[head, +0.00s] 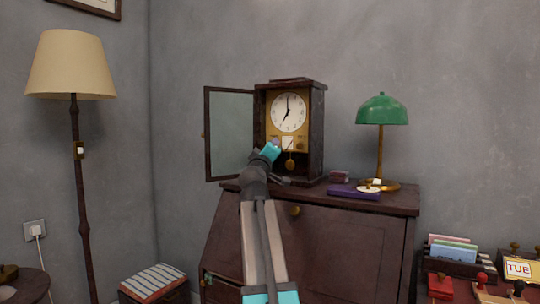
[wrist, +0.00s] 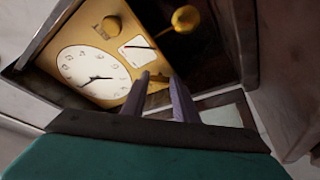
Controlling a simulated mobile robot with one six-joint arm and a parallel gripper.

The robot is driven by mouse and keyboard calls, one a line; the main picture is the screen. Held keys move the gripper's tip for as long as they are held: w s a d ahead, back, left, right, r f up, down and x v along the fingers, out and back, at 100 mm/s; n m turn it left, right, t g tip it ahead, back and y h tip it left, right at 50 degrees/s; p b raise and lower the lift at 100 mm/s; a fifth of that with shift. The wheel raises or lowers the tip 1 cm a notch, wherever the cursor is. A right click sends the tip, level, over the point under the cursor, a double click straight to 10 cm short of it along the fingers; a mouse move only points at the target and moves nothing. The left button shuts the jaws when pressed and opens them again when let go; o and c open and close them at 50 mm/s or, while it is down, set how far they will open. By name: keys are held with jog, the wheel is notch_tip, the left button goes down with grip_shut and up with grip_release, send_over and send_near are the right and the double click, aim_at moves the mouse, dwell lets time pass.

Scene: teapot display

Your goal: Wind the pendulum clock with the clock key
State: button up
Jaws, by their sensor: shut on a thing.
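The pendulum clock (head: 316,130) stands on the dark wooden desk, its glass door (head: 229,135) swung open to the left. Its white dial (head: 288,112) and brass front plate are exposed; the dial also shows in the wrist view (wrist: 93,73). The pendulum bob (wrist: 185,18) hangs below the plate. My gripper (head: 275,146) is at the plate, just below the dial. In the wrist view my gripper (wrist: 162,88) is shut on a small brass piece (wrist: 157,85), seemingly the clock key. It is mostly hidden between the fingers; I cannot tell whether it sits in the plate.
A green lamp (head: 382,112) and a purple book (head: 352,191) stand to the right on the desk top (head: 405,202). A floor lamp (head: 70,65) is at the left. A low table with cards (head: 453,249) and stamps is at the right. The open door borders my gripper's left side.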

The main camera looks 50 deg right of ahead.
jog(key=shift+r, duration=0.25)
jog(key=o, duration=0.8)
jog(key=shift+f, duration=0.15)
jog(key=shift+a, duration=0.15)
jog(key=shift+p+v, duration=1.35)
jog(key=shift+v, duration=5.5)
